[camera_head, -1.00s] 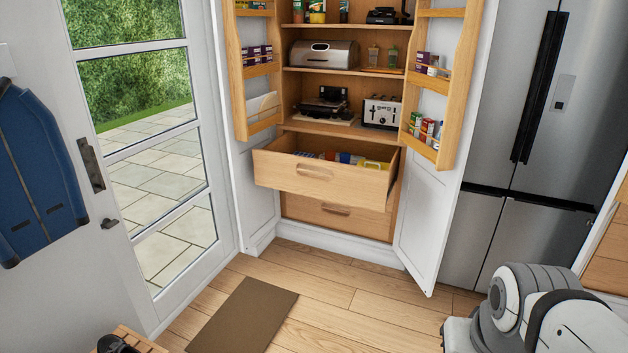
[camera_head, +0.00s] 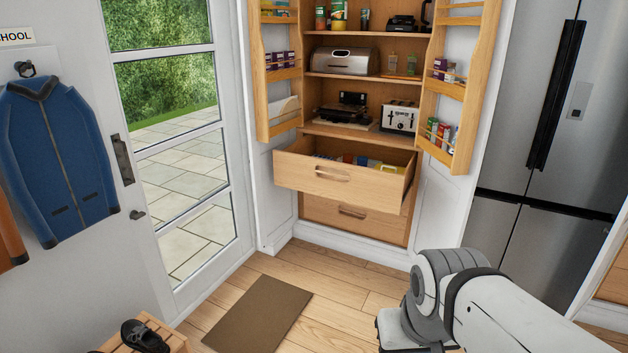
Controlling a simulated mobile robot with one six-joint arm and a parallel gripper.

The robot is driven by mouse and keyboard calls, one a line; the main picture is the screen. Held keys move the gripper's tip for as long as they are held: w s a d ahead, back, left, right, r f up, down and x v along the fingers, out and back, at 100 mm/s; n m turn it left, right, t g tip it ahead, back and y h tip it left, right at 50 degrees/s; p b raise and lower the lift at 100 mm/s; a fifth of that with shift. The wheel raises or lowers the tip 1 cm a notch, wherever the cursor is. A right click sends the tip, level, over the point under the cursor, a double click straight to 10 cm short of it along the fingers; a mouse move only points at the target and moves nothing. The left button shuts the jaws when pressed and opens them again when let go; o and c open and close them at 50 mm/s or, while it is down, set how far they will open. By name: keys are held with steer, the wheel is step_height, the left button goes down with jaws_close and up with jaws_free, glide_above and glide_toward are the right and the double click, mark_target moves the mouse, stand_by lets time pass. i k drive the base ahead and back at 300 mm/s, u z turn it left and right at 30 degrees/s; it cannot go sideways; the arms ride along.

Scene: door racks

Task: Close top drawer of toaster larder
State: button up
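The toaster larder (camera_head: 360,137) stands open at the back, with a toaster (camera_head: 399,117) on the shelf above the drawers. Its top drawer (camera_head: 318,181) is pulled well out, with its wooden handle (camera_head: 332,174) on the front and several packages inside. The lower drawer (camera_head: 351,214) looks shut. My arm reaches in from the lower right, in front of the larder and apart from the drawer. My gripper cannot be made out; only arm links show.
The larder doors stand open, left (camera_head: 274,70) and right (camera_head: 452,100), flanking the drawer. A fridge (camera_head: 520,130) is at the right. A brown mat (camera_head: 258,315) lies on the clear wooden floor. A bench with shoes (camera_head: 144,338) is at lower left, below a blue jacket (camera_head: 58,155).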

mark_target(294, 167)
steer(key=i, duration=1)
steer(key=z, duration=0.3)
steer(key=i, duration=2.05)
steer(key=u, duration=0.55)
